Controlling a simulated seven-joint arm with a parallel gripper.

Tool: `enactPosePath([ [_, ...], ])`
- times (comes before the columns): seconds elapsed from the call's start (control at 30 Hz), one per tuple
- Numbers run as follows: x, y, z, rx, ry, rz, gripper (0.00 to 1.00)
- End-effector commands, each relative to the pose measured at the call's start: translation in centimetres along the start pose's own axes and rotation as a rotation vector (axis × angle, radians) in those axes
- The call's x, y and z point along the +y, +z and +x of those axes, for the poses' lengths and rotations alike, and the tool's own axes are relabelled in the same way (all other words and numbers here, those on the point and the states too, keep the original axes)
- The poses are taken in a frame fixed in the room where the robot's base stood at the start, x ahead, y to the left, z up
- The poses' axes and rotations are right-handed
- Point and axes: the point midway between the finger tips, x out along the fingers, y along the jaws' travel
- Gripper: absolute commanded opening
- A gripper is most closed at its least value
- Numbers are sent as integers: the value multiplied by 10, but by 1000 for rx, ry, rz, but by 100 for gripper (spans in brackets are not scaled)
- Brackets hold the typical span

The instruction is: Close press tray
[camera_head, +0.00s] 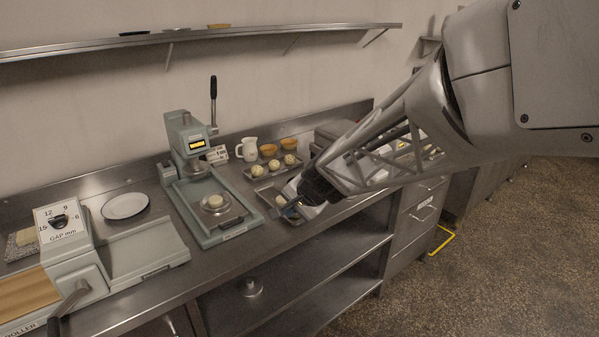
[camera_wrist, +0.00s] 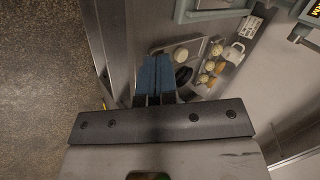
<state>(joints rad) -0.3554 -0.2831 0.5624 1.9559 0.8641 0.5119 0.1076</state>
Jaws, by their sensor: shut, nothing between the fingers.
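The grey-green press (camera_head: 188,140) stands on the steel counter with its black lever upright. Its press tray (camera_head: 232,212) is out in front of the press column, on the base rails. A round metal plate with a pale dough piece (camera_head: 214,201) sits on the tray, and a dark handle (camera_head: 231,224) is at its front end. My gripper (camera_head: 288,209) is right of the tray, apart from it, over the counter's front part. Its blue fingers show shut and empty in the wrist view (camera_wrist: 155,62). Part of the press base (camera_wrist: 214,8) shows at that view's top edge.
Baking trays with dough pieces (camera_head: 276,168) lie right of the press, close by my gripper. A roller machine (camera_head: 70,235) and a white plate (camera_head: 126,205) are at left. A shelf (camera_head: 200,38) runs above.

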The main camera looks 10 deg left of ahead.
Motion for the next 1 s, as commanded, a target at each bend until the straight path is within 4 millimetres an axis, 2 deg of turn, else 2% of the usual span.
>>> enactPosePath([
  [0.03,-8,0,20,-3,-10,25,0],
  [0.1,-17,0,40,-2,-24,61,0],
  [0.2,-26,0,61,0,-38,101,0],
  [0.3,-30,0,73,3,-45,122,0],
  [0.77,-31,0,77,3,-47,129,0],
  [1.0,-32,-1,88,3,-47,129,0],
])
